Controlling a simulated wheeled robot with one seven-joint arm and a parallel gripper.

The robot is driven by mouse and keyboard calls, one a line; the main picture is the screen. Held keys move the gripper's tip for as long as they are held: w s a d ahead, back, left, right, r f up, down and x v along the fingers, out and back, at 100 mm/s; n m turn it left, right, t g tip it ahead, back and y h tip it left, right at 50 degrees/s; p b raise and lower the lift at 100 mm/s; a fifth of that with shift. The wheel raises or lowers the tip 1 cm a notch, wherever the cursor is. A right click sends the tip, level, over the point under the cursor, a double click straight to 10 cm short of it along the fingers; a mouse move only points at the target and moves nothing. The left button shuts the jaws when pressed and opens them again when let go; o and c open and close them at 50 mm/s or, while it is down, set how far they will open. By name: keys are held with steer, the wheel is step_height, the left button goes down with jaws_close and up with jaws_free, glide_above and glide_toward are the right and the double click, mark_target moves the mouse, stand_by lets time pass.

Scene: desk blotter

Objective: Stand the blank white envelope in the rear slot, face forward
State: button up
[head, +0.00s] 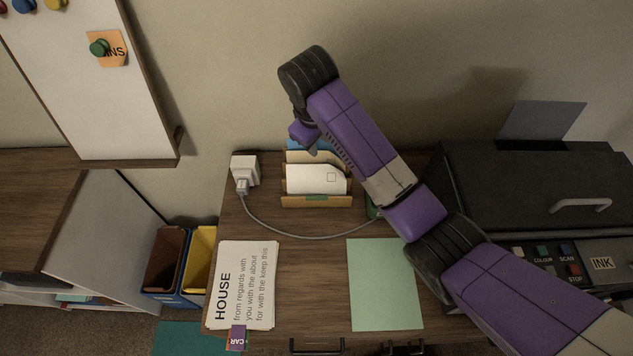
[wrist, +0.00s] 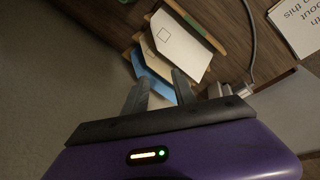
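A white envelope (head: 310,180) with only a small square outline on its face stands in a wooden letter rack (head: 290,202), behind the front board with a green label. It also shows in the wrist view (wrist: 185,50). Behind it are a tan piece (head: 298,156), envelope or divider, and a blue envelope (head: 324,146). My gripper (head: 303,137) is above the rack's rear, pointing down. In the wrist view its fingers (wrist: 160,80) are apart, with the blue envelope close to or between the tips; contact cannot be told. The slots themselves are mostly hidden.
A white plug block (head: 245,168) with a grey cable (head: 300,235) lies left of the rack. A printed sheet (head: 245,285) and a green blotter (head: 385,285) lie in front. A dark printer (head: 530,185) stands right. Bare desk lies between sheet and blotter.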

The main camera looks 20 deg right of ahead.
mark_target(333, 169)
steer(key=shift+g+h, duration=0.3)
steer(key=shift+g, duration=0.4)
steer(key=shift+s+d+f+p, duration=0.1)
steer(key=shift+s+d+f, duration=0.3)
steer(key=shift+f, duration=0.9)
steer(key=shift+s+d+f+p, duration=0.1)
steer(key=shift+d+f, duration=0.5)
steer(key=shift+f, duration=0.75)
steer(key=shift+s+d+f+p, duration=0.1)
steer(key=shift+s+d+f, duration=0.3)
steer(key=shift+f, duration=0.9)
steer(key=shift+w+d, duration=0.1)
steer(key=shift+w, duration=0.05)
jaws_close()
